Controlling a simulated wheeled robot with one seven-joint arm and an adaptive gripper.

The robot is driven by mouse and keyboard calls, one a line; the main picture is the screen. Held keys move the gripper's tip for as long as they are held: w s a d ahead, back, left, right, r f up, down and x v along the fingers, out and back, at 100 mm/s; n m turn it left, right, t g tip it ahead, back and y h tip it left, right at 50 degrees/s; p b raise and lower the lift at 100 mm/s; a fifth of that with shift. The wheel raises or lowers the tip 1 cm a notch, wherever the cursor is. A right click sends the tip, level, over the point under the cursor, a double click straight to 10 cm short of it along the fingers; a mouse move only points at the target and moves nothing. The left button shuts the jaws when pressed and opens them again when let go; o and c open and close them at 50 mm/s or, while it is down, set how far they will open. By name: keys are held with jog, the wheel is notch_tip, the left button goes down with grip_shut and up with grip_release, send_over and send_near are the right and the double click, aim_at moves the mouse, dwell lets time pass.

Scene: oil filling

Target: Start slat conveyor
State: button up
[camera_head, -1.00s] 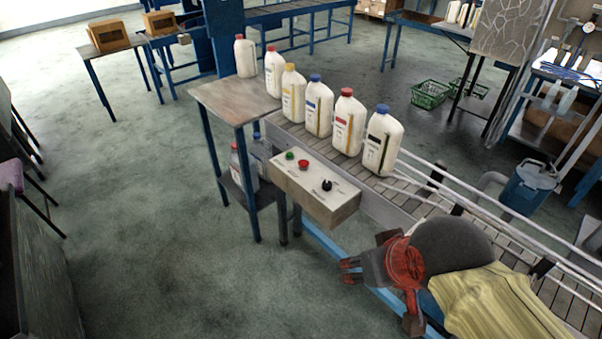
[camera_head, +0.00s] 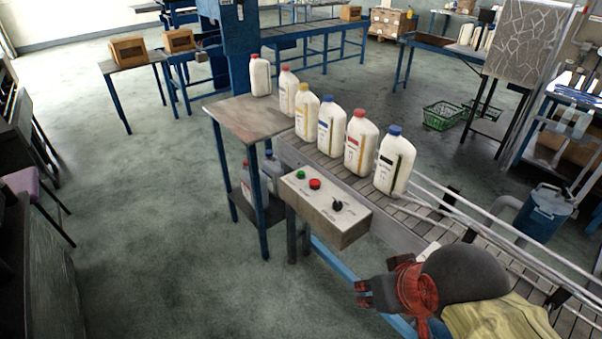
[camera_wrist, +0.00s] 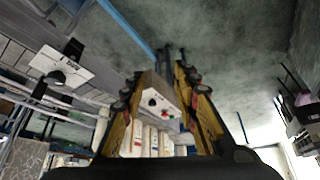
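The slat conveyor (camera_head: 425,219) runs from the centre to the lower right in the head view, with white bottles with coloured caps standing at its far end. A grey control box (camera_head: 342,228) is mounted at its near side. On its top are a green button (camera_head: 300,174), a red button (camera_head: 314,184) and a black knob (camera_head: 337,205). My gripper (camera_head: 363,292) is in front of the box, apart from it. In the wrist view its yellow fingers (camera_wrist: 158,78) are spread, with nothing held between them. The control box (camera_wrist: 157,92) shows in the gap, with the bottles below it.
A small table (camera_head: 240,116) stands at the conveyor's far end, with bottles on its lower shelf. A blue bin (camera_head: 545,213) is behind the conveyor at the right. Green baskets (camera_head: 443,115) are on the floor farther back. The floor (camera_head: 170,220) at the left is largely clear.

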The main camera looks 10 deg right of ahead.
jog(key=c, duration=0.6)
grip_shut()
dwell(0.8)
